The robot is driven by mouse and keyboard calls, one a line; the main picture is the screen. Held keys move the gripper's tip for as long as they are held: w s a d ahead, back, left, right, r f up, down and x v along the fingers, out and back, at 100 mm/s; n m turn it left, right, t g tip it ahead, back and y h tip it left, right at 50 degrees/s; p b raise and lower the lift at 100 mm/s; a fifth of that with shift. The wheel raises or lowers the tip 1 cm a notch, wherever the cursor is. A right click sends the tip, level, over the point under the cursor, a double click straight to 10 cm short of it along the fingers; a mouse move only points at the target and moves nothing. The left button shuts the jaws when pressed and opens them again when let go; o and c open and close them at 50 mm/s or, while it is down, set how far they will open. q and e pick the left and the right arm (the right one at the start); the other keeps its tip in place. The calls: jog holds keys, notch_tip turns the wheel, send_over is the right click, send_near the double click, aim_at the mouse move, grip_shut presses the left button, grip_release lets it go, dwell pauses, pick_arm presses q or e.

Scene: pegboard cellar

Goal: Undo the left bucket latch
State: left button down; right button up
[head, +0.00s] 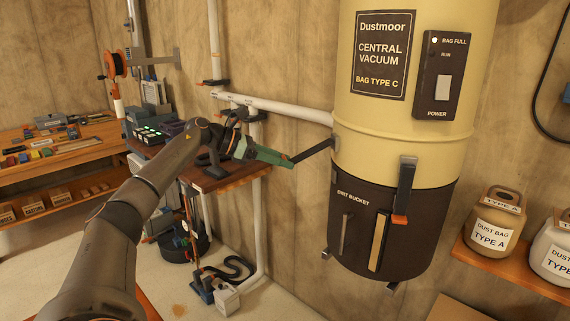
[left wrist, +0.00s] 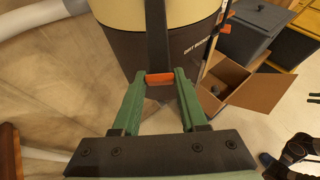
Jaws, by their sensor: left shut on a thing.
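The cream central vacuum (head: 395,140) stands on a dark dirt bucket (head: 340,230). The left bucket latch (head: 315,151) is a black lever with an orange tip. It sticks out from the canister's left side, sloping down toward my gripper. My left gripper (head: 291,162) has green fingers and is shut on the latch near its end. In the left wrist view, the latch's orange tip (left wrist: 160,78) lies between the fingertips. The right latch (head: 405,185) hangs flat down over the seam, apart from my gripper.
A white pipe (head: 285,110) runs along the wall into the canister. A small wooden shelf (head: 225,177) sits just below my left gripper. Dust bag jugs (head: 495,220) stand on a right shelf. An open box (left wrist: 262,88) shows in the wrist view.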

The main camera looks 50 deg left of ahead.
pick_arm(q)
jog(key=shift+r+p, duration=0.35)
jog(key=shift+r, duration=0.9)
jog(key=c, duration=0.9)
grip_release()
jog(key=o, duration=0.5)
jog(key=shift+w+f, duration=0.1)
jog(key=shift+f, duration=0.1)
jog(key=shift+c, duration=0.2)
jog(key=shift+f, duration=0.1)
